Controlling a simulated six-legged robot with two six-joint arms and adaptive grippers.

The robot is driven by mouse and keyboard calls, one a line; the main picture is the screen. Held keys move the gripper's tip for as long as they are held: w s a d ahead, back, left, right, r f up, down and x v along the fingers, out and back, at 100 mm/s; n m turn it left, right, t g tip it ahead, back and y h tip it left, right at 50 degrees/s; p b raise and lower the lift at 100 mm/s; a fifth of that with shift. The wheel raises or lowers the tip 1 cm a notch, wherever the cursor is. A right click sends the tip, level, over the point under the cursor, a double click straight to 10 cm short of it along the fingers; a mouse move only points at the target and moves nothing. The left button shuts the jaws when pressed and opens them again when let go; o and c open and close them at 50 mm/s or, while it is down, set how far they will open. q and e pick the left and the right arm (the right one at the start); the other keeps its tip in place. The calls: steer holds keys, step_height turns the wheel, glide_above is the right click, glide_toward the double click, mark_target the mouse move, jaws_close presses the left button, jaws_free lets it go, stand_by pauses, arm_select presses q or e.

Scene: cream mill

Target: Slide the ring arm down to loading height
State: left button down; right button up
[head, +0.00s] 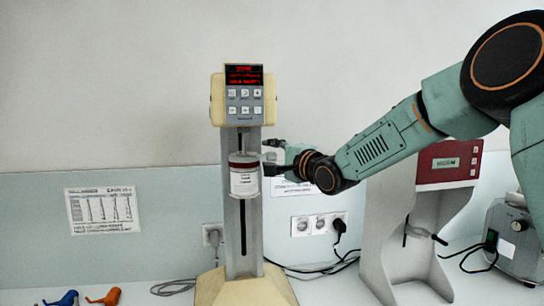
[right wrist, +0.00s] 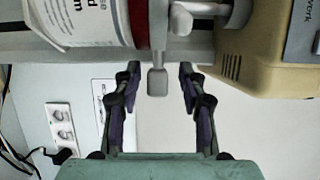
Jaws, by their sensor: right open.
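The mill (head: 244,110) stands upright in the middle of the head view, with a cream head, lit red display and grey slotted column. A white labelled jar (head: 244,182) with a dark red band sits high in front of the column. It also shows in the right wrist view (right wrist: 92,18). The ring arm is mostly hidden; I cannot make out its ring. A grey handle with a rounded end (right wrist: 157,82) shows by the jar. My right gripper (right wrist: 159,70) is open, its fingers either side of this handle, with gaps visible. My left gripper is not in view.
A red-and-grey machine (head: 447,165) stands to the right, with a grey box (head: 515,240) beyond it. Wall sockets (head: 318,224) and cables are behind. Blue (head: 66,298) and orange (head: 104,297) items lie at lower left. The column's left side is clear.

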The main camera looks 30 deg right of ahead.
steer(key=shift+w+a, duration=0.1)
steer(key=shift+a, duration=0.05)
steer(key=s, duration=0.3)
steer(key=s+d, duration=0.1)
steer(key=s, duration=0.2)
steer(key=shift+s+d+r, duration=0.1)
steer(key=shift+s, duration=0.6)
steer(key=shift+s, duration=0.1)
steer(key=shift+f, duration=0.2)
